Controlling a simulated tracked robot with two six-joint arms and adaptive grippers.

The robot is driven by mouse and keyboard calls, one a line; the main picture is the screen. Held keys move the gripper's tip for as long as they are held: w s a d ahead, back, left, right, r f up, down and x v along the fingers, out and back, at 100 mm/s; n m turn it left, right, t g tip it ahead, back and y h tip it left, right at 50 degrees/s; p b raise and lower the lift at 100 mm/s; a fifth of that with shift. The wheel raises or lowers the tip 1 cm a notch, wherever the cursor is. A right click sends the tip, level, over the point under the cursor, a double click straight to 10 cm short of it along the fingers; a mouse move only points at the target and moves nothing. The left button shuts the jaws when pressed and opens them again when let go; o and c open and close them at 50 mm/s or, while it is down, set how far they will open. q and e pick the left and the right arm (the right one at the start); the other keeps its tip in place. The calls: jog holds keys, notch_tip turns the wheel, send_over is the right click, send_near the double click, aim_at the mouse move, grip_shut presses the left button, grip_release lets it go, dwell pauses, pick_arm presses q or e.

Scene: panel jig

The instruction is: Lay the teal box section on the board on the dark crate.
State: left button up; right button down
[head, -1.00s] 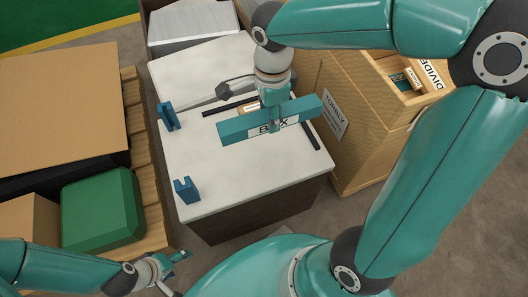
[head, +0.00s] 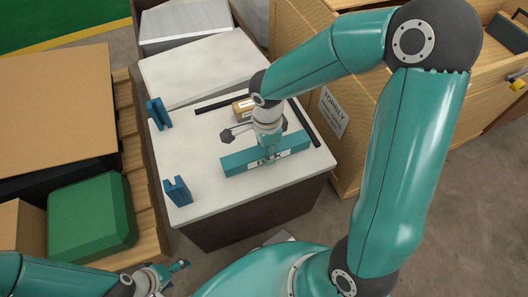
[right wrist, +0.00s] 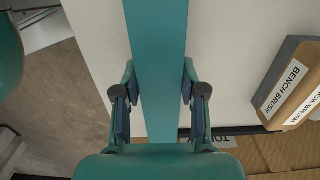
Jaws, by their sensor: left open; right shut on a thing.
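The board tops the dark crate (head: 255,212). My right gripper (head: 268,160) is shut on the box section near its middle, from above. In the right wrist view the box section (right wrist: 158,45) runs between the two fingers of the right gripper (right wrist: 160,100). The section is low over the board; I cannot tell whether it touches. My left gripper (head: 178,272) is open and empty, at the lower left, off the board.
Two blue brackets (head: 158,114) (head: 177,191) stand along the board's left side. Black strips (head: 226,104) (head: 304,122) lie at its back and right. A bench brush box (head: 243,107) sits near the back strip. A wooden crate (head: 350,135) stands right, a green case (head: 92,217) left.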

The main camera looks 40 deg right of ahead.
jog(key=shift+f, duration=0.2)
jog(key=c, duration=0.7)
grip_release()
jog(key=shift+o, duration=0.2)
jog(key=shift+r, duration=0.45)
notch_tip(320, 180, up, 11)
jog(key=p, duration=0.4)
jog(key=shift+r, duration=0.15)
jog(key=shift+d, duration=0.1)
